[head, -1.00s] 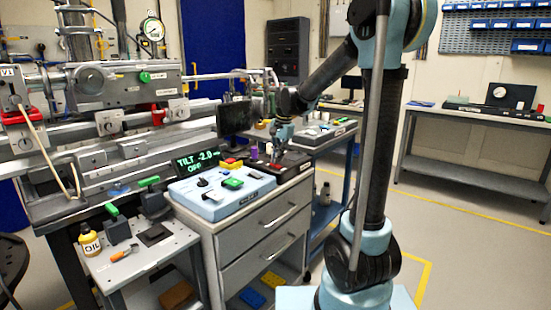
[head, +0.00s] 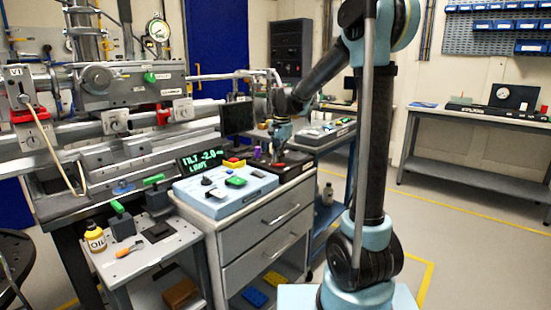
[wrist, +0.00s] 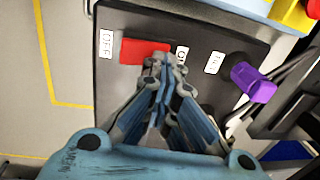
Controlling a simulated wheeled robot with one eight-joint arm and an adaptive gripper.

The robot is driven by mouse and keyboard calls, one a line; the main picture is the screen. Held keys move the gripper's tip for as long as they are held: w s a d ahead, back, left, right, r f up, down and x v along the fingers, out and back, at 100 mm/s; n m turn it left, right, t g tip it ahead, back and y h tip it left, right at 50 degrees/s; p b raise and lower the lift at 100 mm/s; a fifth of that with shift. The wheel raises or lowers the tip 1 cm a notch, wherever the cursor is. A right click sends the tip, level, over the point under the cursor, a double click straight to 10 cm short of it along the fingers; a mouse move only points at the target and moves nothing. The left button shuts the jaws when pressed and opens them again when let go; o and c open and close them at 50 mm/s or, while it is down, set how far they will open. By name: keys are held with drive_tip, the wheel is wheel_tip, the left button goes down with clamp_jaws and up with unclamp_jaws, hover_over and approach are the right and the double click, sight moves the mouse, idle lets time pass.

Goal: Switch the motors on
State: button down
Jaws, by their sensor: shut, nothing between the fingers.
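In the wrist view a red switch (wrist: 143,51) sits on a dark control box (wrist: 210,22) between the labels OFF and ON. My gripper (wrist: 163,62) is shut and empty, its fingertips over the ON end of the red switch. They appear to touch it, and they hide that end. In the head view my gripper (head: 278,157) is down at the dark box (head: 288,168) on the grey drawer cabinet. The display (head: 203,158) reads TILT with about -2.0; its lower line is too blurred to read surely.
A purple knob (wrist: 252,82) stands beside the switch, near a label. A light blue panel (head: 222,190) with a green key and a yellow-red button (head: 233,163) lies left of the dark box.

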drive_tip(key=shift+s+d+f, duration=0.25)
drive_tip(key=shift+s+d, duration=0.2)
drive_tip(key=shift+d, duration=0.15)
drive_tip(key=shift+w+r, duration=0.25)
drive_tip(key=w+a+r, duration=0.2)
drive_tip(key=a+r, duration=0.1)
drive_tip(key=r, duration=0.9)
drive_tip(key=s+d+n, duration=0.2)
drive_tip(key=s+d, duration=0.6)
drive_tip(key=s+d+f+n, duration=0.2)
drive_tip(key=s+d+f, duration=0.2)
drive_tip(key=s+f, duration=0.3)
drive_tip(key=s+d+f+n+t, duration=0.1)
drive_tip(key=s+d+f+n, duration=0.1)
drive_tip(key=s+d+f, duration=0.3)
drive_tip(key=s+d+f+n+h, duration=0.1)
drive_tip(key=s+d+f, duration=0.4)
drive_tip(key=s+f, duration=0.5)
drive_tip(key=s+n, duration=0.1)
drive_tip(key=s, duration=0.4)
drive_tip(key=shift+f, duration=0.25)
